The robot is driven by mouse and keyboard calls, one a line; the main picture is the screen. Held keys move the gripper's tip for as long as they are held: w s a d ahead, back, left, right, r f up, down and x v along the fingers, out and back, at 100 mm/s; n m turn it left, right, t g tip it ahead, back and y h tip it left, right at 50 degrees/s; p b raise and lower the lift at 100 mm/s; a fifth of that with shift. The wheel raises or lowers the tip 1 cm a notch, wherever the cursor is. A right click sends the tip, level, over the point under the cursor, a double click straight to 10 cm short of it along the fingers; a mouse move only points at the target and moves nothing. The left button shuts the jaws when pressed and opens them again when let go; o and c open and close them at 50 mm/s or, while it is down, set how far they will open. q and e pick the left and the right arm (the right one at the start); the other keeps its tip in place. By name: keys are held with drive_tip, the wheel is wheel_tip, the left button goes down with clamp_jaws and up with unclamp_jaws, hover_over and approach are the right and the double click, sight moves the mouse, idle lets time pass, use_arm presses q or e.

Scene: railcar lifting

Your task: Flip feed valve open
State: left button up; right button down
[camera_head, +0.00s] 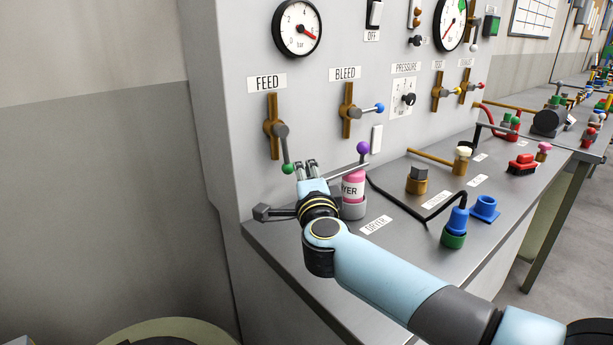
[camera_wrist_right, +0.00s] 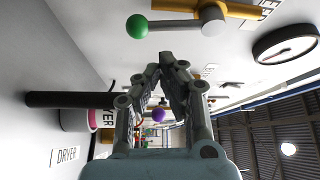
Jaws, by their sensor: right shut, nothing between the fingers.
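The feed valve (camera_head: 275,127) is a brass fitting on the upright panel under the FEED label. Its grey lever hangs down, slightly right, and ends in a green ball (camera_head: 288,168). In the wrist view the green ball (camera_wrist_right: 137,26) and lever lie beyond my fingertips, toward the upper left. My right gripper (camera_head: 306,165) is just right of the ball, apart from it as far as I can tell. In the wrist view its fingers (camera_wrist_right: 173,60) meet at the tips with nothing between them. My left gripper is out of view.
The bleed valve (camera_head: 347,110), with a blue ball, is to the right. A dark rod (camera_head: 261,212) lies at the bench's left edge. A pressure gauge (camera_head: 297,27) is above.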

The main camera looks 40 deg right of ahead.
sight(285, 150)
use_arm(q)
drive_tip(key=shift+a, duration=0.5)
use_arm(e)
drive_tip(key=shift+x, duration=2.9)
use_arm(q)
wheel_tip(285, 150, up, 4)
drive_tip(key=p, duration=0.3)
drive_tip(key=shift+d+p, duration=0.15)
drive_tip(key=shift+p, duration=0.25)
use_arm(e)
drive_tip(key=shift+w+a+f+m+g+y, duration=0.1)
drive_tip(key=shift+a+m+g+y, duration=0.1)
drive_tip(key=shift+a+m, duration=0.25)
drive_tip(key=shift+w+a+f+m+g+y, duration=0.1)
drive_tip(key=shift+a+m+g, duration=0.1)
drive_tip(key=shift+a+m, duration=0.2)
drive_tip(key=shift+a, duration=0.1)
